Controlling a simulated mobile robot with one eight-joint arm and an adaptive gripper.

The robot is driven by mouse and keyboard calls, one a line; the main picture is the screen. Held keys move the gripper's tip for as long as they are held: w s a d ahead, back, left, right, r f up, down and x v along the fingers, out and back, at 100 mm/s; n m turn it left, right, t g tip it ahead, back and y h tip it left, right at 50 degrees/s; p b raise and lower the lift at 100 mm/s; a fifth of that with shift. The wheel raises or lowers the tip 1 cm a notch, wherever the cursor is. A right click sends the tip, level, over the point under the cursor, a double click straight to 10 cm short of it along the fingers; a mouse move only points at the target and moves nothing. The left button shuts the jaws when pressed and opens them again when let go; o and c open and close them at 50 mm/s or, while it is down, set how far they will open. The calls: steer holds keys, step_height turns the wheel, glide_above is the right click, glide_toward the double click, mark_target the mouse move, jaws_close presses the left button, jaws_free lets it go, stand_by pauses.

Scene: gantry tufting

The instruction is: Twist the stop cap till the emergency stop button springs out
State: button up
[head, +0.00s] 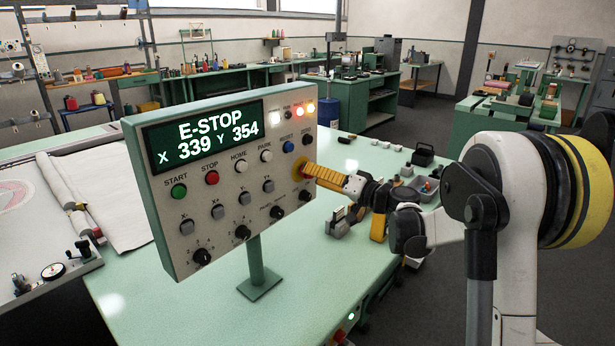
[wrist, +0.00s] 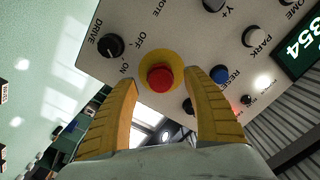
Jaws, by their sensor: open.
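The emergency stop cap (wrist: 159,78) is a red round button on a yellow disc, seen in the middle of the wrist view. In the head view the yellow disc (head: 297,172) shows at the right edge of the control panel (head: 150,215), with the red cap hidden behind my fingers. My gripper (wrist: 160,100) has yellow ribbed fingers, open, one on each side of the cap, with visible gaps. In the head view my gripper (head: 310,172) reaches the panel from the right.
Near the cap are a DRIVE knob (wrist: 111,45), a blue RESET button (head: 289,147) and lit lamps (head: 299,112). The panel stands on a post (head: 256,265) on a green table (head: 200,310). Small parts (head: 345,220) lie on the table below my arm.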

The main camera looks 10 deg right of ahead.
steer(key=shift+x, duration=1.45)
steer(key=c, duration=1.2)
steer(key=m, duration=0.3)
steer(key=shift+m, duration=0.4)
steer(key=shift+m+p, duration=0.3)
steer(key=shift+m, duration=1.9)
